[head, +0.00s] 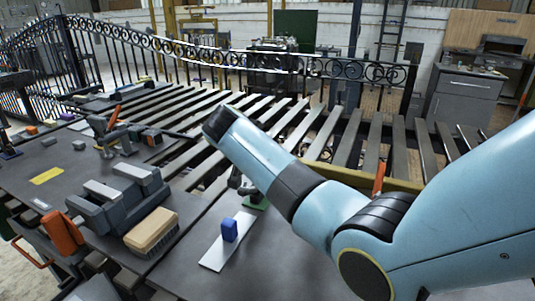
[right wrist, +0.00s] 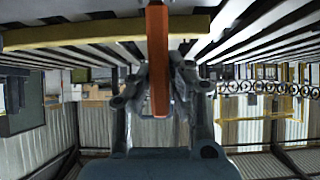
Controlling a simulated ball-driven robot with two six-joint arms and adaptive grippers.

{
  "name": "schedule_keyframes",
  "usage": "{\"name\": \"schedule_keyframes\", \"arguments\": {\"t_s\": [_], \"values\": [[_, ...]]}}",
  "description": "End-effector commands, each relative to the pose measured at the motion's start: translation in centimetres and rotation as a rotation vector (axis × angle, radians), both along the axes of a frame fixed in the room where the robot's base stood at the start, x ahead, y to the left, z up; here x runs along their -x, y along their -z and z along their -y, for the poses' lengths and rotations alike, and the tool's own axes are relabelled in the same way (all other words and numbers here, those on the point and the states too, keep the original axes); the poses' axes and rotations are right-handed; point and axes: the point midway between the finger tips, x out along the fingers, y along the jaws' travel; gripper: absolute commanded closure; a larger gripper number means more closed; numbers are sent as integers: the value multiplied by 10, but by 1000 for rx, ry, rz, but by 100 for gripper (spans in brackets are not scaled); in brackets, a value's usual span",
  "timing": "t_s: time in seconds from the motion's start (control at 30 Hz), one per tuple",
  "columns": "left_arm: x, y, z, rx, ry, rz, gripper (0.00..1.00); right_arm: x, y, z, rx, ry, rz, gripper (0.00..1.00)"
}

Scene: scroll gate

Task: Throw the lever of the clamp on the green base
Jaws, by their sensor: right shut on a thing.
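The green base (head: 258,203) shows only as a small patch under my right arm in the head view. A dark clamp part (head: 237,181) stands beside it, and most of the clamp is hidden by the arm. In the right wrist view an orange lever (right wrist: 158,62) runs between the fingers of my right gripper (right wrist: 159,76), which is shut on it. An orange piece (head: 378,179) sticks up behind my arm in the head view; I cannot tell if it is the same lever. The right fingers are hidden in the head view. My left gripper is not in view.
Another clamp with an orange handle (head: 112,120) stands at the left of the table. A blue block (head: 229,230) sits on a white plate (head: 214,256). A brush (head: 151,231) and a grey vise (head: 120,197) stand nearby. Metal slats and a scroll gate (head: 290,63) lie behind.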

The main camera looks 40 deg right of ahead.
Motion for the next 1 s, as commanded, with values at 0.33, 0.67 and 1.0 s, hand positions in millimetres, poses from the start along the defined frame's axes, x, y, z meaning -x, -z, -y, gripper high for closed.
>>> {"name": "schedule_keyframes", "arguments": {"t_s": [0.33,0.67,1.0], "values": [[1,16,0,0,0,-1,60,5,-1,-9,100,0,49,100],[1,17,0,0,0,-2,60,5,-2,-9,108,1,52,100],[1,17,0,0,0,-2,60,5,-2,-9,108,0,53,60]]}}
